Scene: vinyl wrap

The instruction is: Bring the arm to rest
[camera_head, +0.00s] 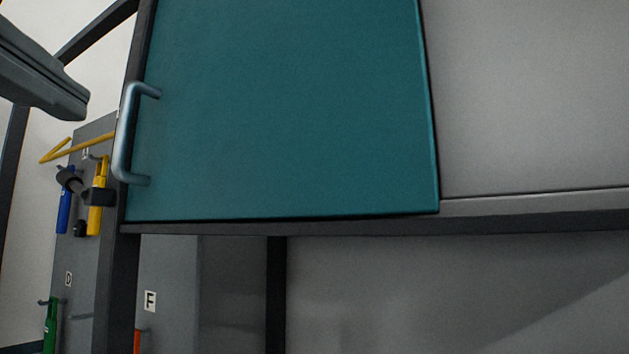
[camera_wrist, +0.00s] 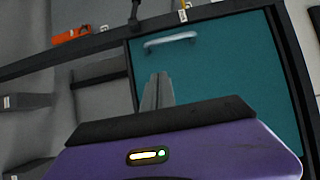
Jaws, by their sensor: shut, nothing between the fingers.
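My gripper (camera_wrist: 157,92) shows in the wrist view as two grey fingers side by side, shut and empty. Its purple body with a small lit panel fills the bottom of that view. Behind the fingers is a teal cabinet door (camera_wrist: 215,75) with a metal bar handle (camera_wrist: 170,39). The fingers are below the handle in the picture and not around it. I cannot tell how far they are from the door. In the head view I cannot clearly make out the gripper.
The teal door (camera_head: 290,110) fills the head view's middle, its handle (camera_head: 124,135) at the left. A grey panel (camera_head: 530,100) is at the right. Yellow (camera_head: 97,200), blue (camera_head: 64,205) and green (camera_head: 50,325) tools hang at the left. An orange tool (camera_wrist: 71,34) shows in the wrist view.

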